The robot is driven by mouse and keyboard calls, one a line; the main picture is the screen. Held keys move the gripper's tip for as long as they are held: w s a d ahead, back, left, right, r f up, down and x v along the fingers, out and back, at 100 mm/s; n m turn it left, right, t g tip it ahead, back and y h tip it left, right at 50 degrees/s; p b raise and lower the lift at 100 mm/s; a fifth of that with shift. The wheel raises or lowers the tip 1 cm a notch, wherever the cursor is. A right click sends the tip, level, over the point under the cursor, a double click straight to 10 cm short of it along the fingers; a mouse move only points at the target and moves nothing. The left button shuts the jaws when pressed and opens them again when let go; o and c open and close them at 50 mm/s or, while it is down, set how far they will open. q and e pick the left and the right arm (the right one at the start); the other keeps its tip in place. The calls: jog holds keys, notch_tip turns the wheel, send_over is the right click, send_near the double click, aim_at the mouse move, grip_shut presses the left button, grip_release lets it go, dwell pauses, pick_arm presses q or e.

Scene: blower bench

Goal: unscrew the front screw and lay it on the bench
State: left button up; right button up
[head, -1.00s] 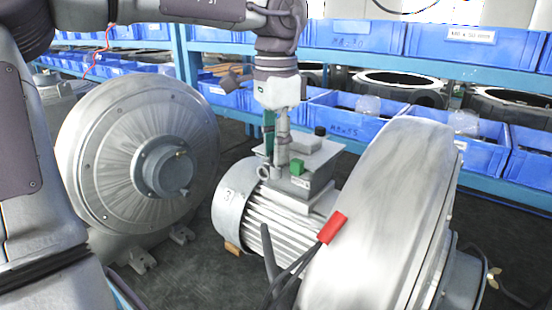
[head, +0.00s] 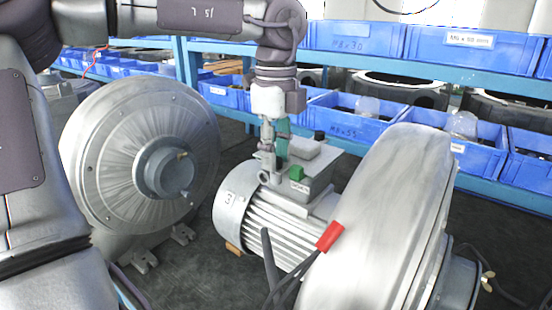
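The front screw is too small, or too hidden behind my gripper, to make out. A grey motor (head: 262,228) with ribbed sides stands in the middle, with a terminal box (head: 314,181) on top. My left gripper (head: 267,172) points down from its wrist, at the near left part of the box, close to a metal lifting ring. Its fingers are narrow and overlap in this view, so neither their gap nor anything between them can be seen. A teal part (head: 283,140) shows beside the fingers. My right gripper is not in view.
A green block (head: 297,173) sits on the box's near side and a black knob (head: 319,135) at its back. A large blower housing (head: 385,230) stands right, with a red tag (head: 330,236). Another round blower (head: 120,160) stands left. Blue bins (head: 350,115) fill the shelves behind.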

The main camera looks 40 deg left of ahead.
pick_arm(q)
jog(key=m+p, duration=0.1)
jog(key=m, duration=0.6)
jog(key=shift+r+p, duration=0.1)
jog(key=shift+p, duration=0.2)
jog(key=m+p, duration=0.1)
jog(key=m, duration=0.2)
jog(key=shift+m, duration=0.4)
jog(key=m, duration=0.2)
jog(key=shift+m, duration=0.3)
